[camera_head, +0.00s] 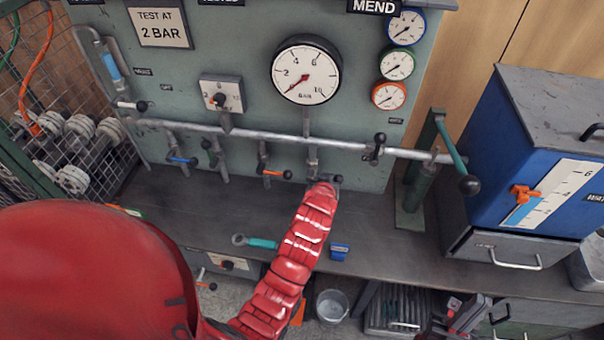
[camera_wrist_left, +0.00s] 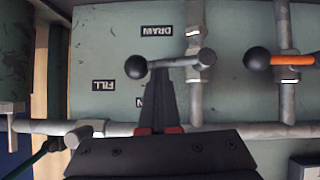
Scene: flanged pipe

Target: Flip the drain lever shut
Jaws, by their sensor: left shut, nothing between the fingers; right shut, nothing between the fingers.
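The drain lever (camera_wrist_left: 170,64) shows in the left wrist view, which is upside down. It is a grey handle with a black ball knob, lying crosswise to its vertical pipe, near the DRAIN label (camera_wrist_left: 156,31). My left gripper (camera_wrist_left: 162,76) is shut and empty; its fingertips overlap the lever's handle between knob and pipe. I cannot tell whether they touch it. In the head view my red left arm reaches to the panel's lower edge and mostly hides this lever. My right gripper (camera_head: 468,314) is low at the bottom right, shut and empty, away from the panel.
An orange lever (camera_wrist_left: 290,60) with a black knob sits on the neighbouring pipe. A long horizontal pipe (camera_head: 250,135) crosses the panel below the large gauge (camera_head: 306,70). A blue tank (camera_head: 530,170) stands at right. A wrench (camera_head: 258,242) and a blue block (camera_head: 340,252) lie on the bench.

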